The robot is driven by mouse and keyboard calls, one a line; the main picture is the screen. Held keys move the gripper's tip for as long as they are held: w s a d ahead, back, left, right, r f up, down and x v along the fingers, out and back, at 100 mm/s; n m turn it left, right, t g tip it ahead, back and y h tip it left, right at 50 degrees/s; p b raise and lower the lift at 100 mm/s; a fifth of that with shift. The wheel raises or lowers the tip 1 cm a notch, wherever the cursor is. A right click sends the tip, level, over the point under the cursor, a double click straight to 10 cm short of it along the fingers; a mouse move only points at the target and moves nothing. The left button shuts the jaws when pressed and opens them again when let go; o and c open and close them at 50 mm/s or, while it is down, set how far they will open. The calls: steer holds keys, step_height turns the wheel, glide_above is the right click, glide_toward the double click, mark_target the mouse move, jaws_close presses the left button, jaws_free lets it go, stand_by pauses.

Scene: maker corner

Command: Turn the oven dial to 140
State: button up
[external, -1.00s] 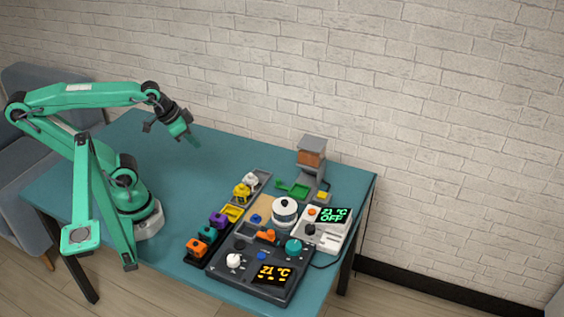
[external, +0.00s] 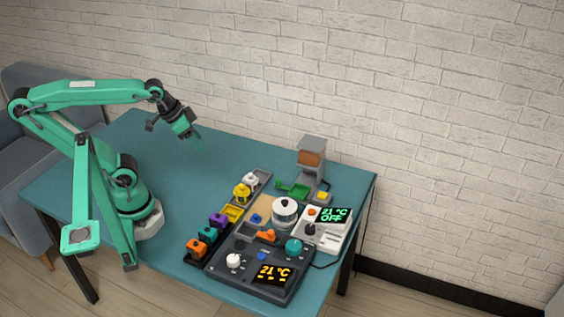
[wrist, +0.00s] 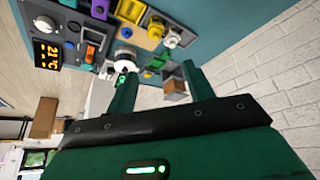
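A dark control panel (external: 235,280) on the table's front right bears a white dial (external: 233,260), a teal dial (external: 293,246), an orange switch (external: 266,236) and a display (external: 273,275) reading 21 °C. A pale unit (external: 335,240) behind it has a dark knob (external: 310,229), an orange button and a green display (external: 333,215) reading 21 °C OFF. I cannot tell which dial is the oven's. My gripper (external: 200,145) hangs above the table's back left, well away from both. In the wrist view my gripper (wrist: 158,73) is open and empty; the panel's display (wrist: 47,54) is at upper left.
A rack (external: 212,242) of coloured pieces runs along the panel's left side. A white lidded pot (external: 285,211) stands behind the panel.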

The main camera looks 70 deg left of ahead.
steer(key=w+d+r+n+g, duration=0.15)
steer(key=w+d, duration=0.25)
steer(key=w, duration=0.5)
steer(key=n+g, duration=0.4)
steer(key=n, duration=0.3)
glide_above(310, 227)
steer(key=f, duration=1.4)
steer(key=shift+s+a+f, duration=0.1)
steer(key=shift+a+f, duration=0.15)
steer(key=shift+f, duration=0.15)
steer(key=shift+d+f, duration=0.3)
steer(key=shift+f, duration=0.05)
steer(key=shift+f, duration=0.1)
steer(key=shift+f, duration=3.8)
